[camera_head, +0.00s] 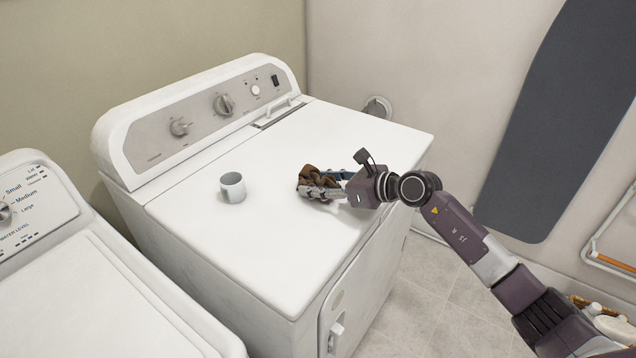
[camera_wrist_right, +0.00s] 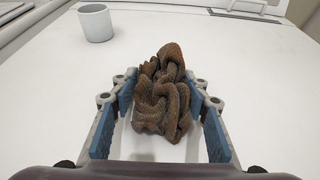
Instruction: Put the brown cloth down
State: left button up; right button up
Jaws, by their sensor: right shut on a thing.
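The brown cloth (camera_head: 310,175) is a crumpled bundle at the white dryer's top, right of a grey mug. My right gripper (camera_head: 322,186) is shut on it, low over the dryer top. In the right wrist view the cloth (camera_wrist_right: 164,92) sits bunched between the two blue-padded fingers (camera_wrist_right: 166,100). I cannot tell for sure whether the cloth touches the surface. My left gripper is not in view.
The grey mug (camera_head: 233,187) stands upright on the dryer top (camera_head: 260,245), left of the cloth; it also shows in the right wrist view (camera_wrist_right: 96,23). The dryer top around them is clear. A washer (camera_head: 95,300) stands at the left. A dark ironing board (camera_head: 555,120) leans at the right wall.

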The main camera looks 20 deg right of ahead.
jog(key=shift+f, duration=0.15)
jog(key=o, duration=1.1)
jog(key=shift+o, duration=0.2)
jog(key=shift+s+d+r, duration=0.1)
jog(key=shift+r, duration=0.15)
jog(key=b+v, duration=0.2)
jog(key=v, duration=0.8)
jog(key=shift+s+d, duration=0.15)
jog(key=shift+s+d+r, duration=0.3)
jog(key=shift+s+r, duration=0.15)
jog(key=shift+s, duration=0.05)
